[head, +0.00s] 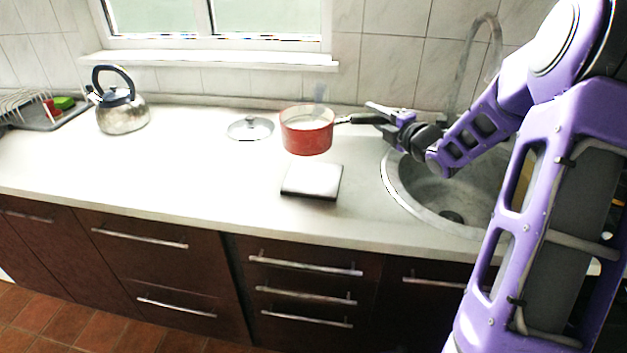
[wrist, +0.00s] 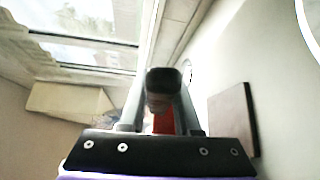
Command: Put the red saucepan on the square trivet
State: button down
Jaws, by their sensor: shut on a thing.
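The red saucepan (head: 307,138) is upright, with its dark handle (head: 362,119) pointing right. My gripper (head: 378,115) is shut on that handle. In the wrist view, the handle's end (wrist: 164,80) shows between the fingers, with a strip of the red pan (wrist: 163,123) behind it; the rest of the pan is hidden. The square trivet (head: 311,182) lies flat on the counter, in front of the pan in the head view and apart from it in the picture. The trivet also shows right of my fingers in the wrist view (wrist: 230,118). The gap under the pan cannot be told clearly.
A lid (head: 250,128) lies on the counter just left of the saucepan. A kettle (head: 121,112) and a dish rack (head: 28,106) stand farther left. A round sink (head: 400,186) with a tall tap (head: 459,65) is on the right. The counter left of the trivet is clear.

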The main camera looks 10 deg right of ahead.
notch_tip(320, 180, down, 10)
jog(key=d+b, duration=0.1)
jog(key=shift+d, duration=0.3)
jog(key=c, duration=0.6)
grip_release()
jog(key=shift+s+f, duration=0.1)
jog(key=shift+s, duration=0.1)
jog(key=v, duration=1.2)
jog(key=shift+d, duration=0.1)
jog(key=shift+w, duration=0.1)
